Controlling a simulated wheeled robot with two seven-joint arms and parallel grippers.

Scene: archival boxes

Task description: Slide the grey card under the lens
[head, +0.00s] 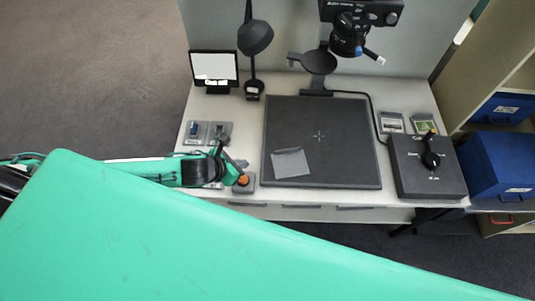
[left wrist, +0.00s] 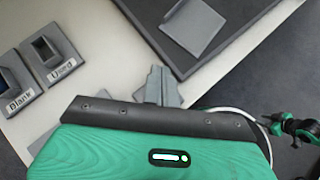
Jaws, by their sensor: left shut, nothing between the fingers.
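The grey card (head: 291,163) lies flat and slightly turned on the dark square stage (head: 350,170), left of and in front of the white cross mark. In the left wrist view the card (left wrist: 193,27) shows at the top, near the stage's edge. The lens (head: 348,42) hangs on a camera body above the back of the stage. My left gripper (head: 232,170) is left of the stage, apart from the card. Its fingers (left wrist: 158,78) are together and empty. My right gripper is not in view.
An orange button (head: 243,180) sits close beside my left gripper. Trays labelled Blank (left wrist: 15,80) and Used (left wrist: 50,53) stand left of the stage. A control box with a lever (head: 430,160) stands right. A lamp (head: 255,38) and small screen (head: 214,68) stand behind.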

